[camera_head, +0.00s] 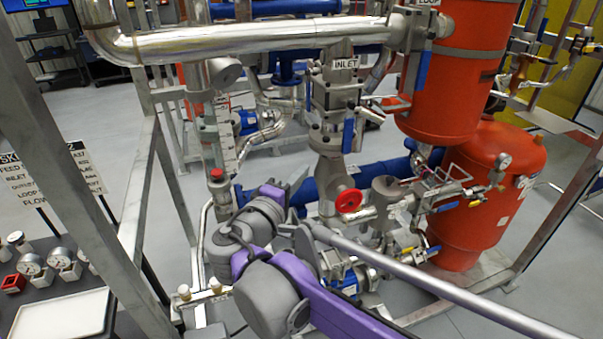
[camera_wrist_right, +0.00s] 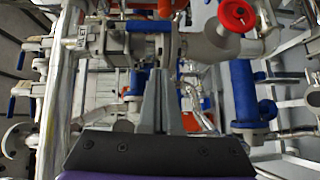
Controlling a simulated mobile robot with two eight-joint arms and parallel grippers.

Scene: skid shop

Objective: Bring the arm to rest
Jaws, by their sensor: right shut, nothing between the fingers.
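My right arm, purple and grey, comes in from the lower right of the head view and bends at a large grey joint. My right gripper (camera_head: 292,224) is in front of the pipework, below and left of the red handwheel (camera_head: 348,201). In the right wrist view its grey fingers (camera_wrist_right: 161,95) are together with nothing between them. The inlet valve (camera_wrist_right: 110,40) and the red handwheel (camera_wrist_right: 236,15) show beyond the fingertips. In the head view the fingertips are hard to make out against the pipes. My left gripper is not in view.
The inlet valve (camera_head: 335,90) and a silver pipe (camera_head: 250,38) stand behind the arm. A grey rail (camera_head: 450,285) crosses close to it. Orange tanks (camera_head: 470,220) stand at right. A grey frame post (camera_head: 75,165) and a bench with gauges (camera_head: 30,264) are at left.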

